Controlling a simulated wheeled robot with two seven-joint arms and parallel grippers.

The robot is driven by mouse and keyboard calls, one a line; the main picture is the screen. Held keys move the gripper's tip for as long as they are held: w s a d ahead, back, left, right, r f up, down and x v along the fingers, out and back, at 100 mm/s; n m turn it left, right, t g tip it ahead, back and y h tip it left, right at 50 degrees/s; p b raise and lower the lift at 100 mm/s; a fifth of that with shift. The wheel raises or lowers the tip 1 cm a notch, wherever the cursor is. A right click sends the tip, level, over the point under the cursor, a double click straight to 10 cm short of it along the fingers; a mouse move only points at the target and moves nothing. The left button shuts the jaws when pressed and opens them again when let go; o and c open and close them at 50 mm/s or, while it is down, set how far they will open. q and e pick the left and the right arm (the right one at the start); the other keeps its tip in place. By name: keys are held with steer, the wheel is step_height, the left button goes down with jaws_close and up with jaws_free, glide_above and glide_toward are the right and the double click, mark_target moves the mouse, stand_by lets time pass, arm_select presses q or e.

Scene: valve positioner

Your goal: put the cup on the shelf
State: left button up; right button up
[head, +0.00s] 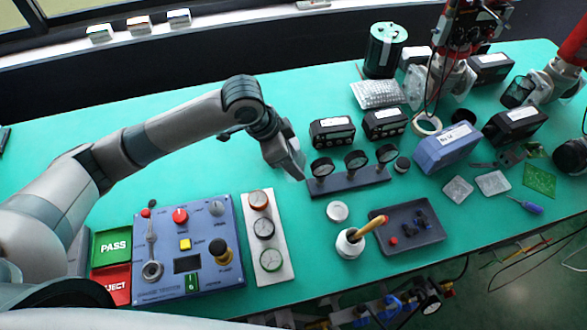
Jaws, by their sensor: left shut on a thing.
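My left gripper (297,171) reaches in over the bench, just left of the rack of three round gauges (349,181). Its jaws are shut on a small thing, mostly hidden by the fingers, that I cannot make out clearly. A white pot (350,245) with a wooden-handled brush stands left of the dark tray and may be a cup. A dark mesh cup-like holder (518,91) is at the right among the boxes. No shelf is clearly identifiable; a pale ledge (210,38) runs along the window behind the bench. My right gripper is not in view.
A blue control panel (215,277), a gauge plate (277,268) and a dark tray (425,236) lie along the front. Black boxes (333,130), a blue box (445,152) and a green canister (383,52) crowd the right. The back-left green bench top (130,105) is clear.

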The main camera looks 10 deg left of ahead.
arm_select(q)
steer(key=shift+f, duration=0.75)
step_height(320, 180, down, 2)
steer(key=shift+f+p, duration=0.25)
steer(key=shift+p, duration=0.1)
steer(key=shift+f, duration=0.6)
steer(key=o, duration=1)
steer(key=shift+f, duration=0.1)
